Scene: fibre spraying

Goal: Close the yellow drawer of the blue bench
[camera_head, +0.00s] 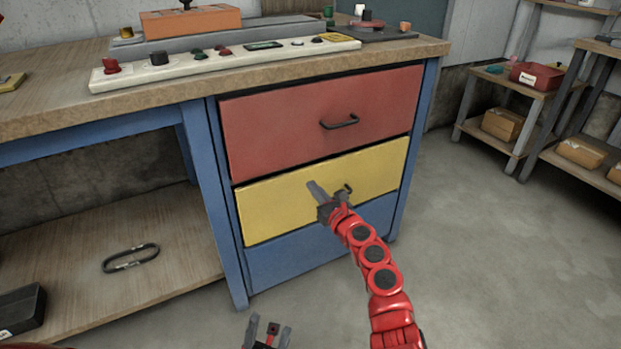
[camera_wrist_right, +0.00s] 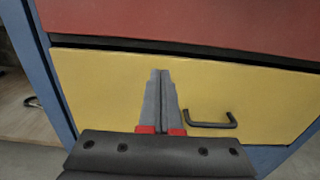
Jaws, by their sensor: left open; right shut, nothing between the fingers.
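The yellow drawer (camera_head: 375,168) is the middle one in the blue bench (camera_head: 214,165), below a red drawer and above a blue one. It looks flush or nearly flush with the front, with a dark gap along its top edge in the right wrist view (camera_wrist_right: 90,85). Its dark handle (camera_wrist_right: 213,122) is right of my right gripper's fingers. My right gripper (camera_head: 314,188) is shut and empty, its fingers pointing at the drawer's face; I cannot tell whether they touch it. My left gripper (camera_head: 266,328) is open and empty at the bottom, away from the bench.
A red drawer (camera_head: 280,122) is above and a blue drawer (camera_head: 300,257) below. The wooden bench top (camera_head: 60,104) holds a button panel (camera_head: 225,60). A carabiner (camera_head: 131,258) lies on the lower shelf at left. Shelves with boxes stand at right. The floor between is clear.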

